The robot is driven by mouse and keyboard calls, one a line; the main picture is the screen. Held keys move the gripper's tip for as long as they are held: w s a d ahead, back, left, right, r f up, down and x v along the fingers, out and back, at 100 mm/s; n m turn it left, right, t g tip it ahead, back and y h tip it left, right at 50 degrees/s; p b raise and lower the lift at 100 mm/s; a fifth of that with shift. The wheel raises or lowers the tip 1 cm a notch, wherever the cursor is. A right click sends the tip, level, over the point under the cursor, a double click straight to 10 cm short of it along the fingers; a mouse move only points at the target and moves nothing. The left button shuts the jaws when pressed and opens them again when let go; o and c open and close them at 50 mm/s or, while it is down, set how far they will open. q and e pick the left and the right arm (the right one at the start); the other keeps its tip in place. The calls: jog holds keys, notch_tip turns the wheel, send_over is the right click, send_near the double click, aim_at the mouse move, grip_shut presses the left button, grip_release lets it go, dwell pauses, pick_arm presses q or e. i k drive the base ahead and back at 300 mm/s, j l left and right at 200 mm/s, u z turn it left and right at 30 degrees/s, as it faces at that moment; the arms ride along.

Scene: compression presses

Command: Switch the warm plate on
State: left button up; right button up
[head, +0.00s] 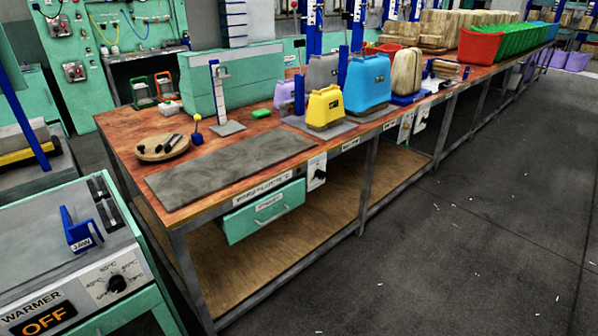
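The warm plate is a white and mint-green unit at the lower left, cut off by the picture's edge. Its label reads WARMER (31,306), and a dark display (43,319) beside it shows OFF in orange. To the right on the same sloping front is a black dial knob (117,284) with temperature marks around it. The unit's grey top plate (35,245) is partly in view. Neither of my grippers is in view, so nothing of mine shows near the dial.
A long wooden workbench (130,140) with presses runs to the right. Its front has a green drawer (264,211) and another dial (317,172). The grey floor (470,230) at right is open.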

aim_at(320, 174)
jog(key=i+l+u, duration=0.35)
jog(key=i+l, duration=0.2)
jog(key=l, duration=0.35)
jog(key=i+l, duration=0.2)
jog(key=l, duration=0.15)
jog(key=i+l, duration=0.2)
jog(key=l, duration=0.15)
jog(key=i+l+u, duration=0.1)
jog(key=l, duration=0.25)
jog(key=i+l, duration=0.25)
jog(key=l, duration=0.15)
jog(key=i+l, duration=0.2)
jog(key=l, duration=0.15)
jog(key=u, duration=0.05)
